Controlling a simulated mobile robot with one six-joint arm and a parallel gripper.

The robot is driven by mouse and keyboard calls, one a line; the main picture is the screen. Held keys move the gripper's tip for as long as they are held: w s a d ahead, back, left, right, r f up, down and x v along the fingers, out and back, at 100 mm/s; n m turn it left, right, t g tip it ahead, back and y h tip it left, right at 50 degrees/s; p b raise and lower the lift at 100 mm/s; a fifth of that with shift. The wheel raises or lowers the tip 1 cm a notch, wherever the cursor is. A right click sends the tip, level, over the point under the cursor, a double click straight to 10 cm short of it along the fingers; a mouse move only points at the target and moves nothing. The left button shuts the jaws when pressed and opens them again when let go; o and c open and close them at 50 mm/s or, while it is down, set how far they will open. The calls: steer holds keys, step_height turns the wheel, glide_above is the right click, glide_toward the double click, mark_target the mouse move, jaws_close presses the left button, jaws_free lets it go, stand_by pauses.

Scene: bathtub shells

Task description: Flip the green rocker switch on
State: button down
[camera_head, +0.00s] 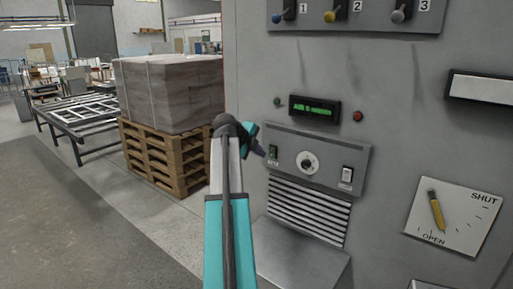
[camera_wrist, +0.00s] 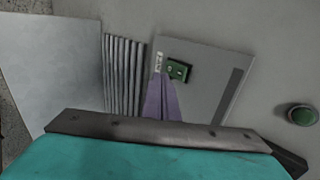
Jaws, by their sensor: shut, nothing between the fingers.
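The green rocker switch (camera_head: 273,151) sits at the left end of a grey control panel (camera_head: 330,172) on the machine front. In the wrist view the green switch (camera_wrist: 179,70) shows close up, with a label beside it. My gripper (camera_head: 262,152) is beside the switch at its left in the head view. In the wrist view its purple fingers (camera_wrist: 163,92) are shut with nothing between them, and their tips lie just next to the switch. I cannot tell whether they touch it. Which way the rocker is tilted is not clear.
The panel also carries a round dial (camera_head: 307,163) and a white rocker switch (camera_head: 347,175). A green display (camera_head: 314,108) and a red button (camera_head: 358,116) are above. Vent slats (camera_head: 308,212) are below. A yellow lever (camera_head: 437,211) is at right; a loaded pallet (camera_head: 165,155) stands left.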

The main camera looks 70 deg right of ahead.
mark_target(271, 147)
steer(key=shift+s+d+r+p, duration=0.1)
steer(key=shift+s+d+p, duration=0.2)
steer(key=shift+d, duration=0.4)
steer(key=shift+s+d+p, duration=0.1)
steer(key=shift+d+p, duration=0.25)
steer(key=shift+d, duration=0.4)
steer(key=shift+s+d+r+p, duration=0.1)
steer(key=shift+s+d+p, duration=0.2)
steer(key=shift+d, duration=0.4)
steer(key=shift+w+f, duration=0.1)
steer(key=shift+d+r+y, duration=0.2)
steer(key=shift+d+y, duration=0.1)
steer(key=shift+f, duration=0.1)
steer(key=shift+r, duration=0.25)
steer(key=shift+r, duration=0.6)
steer(key=shift+a, duration=0.15)
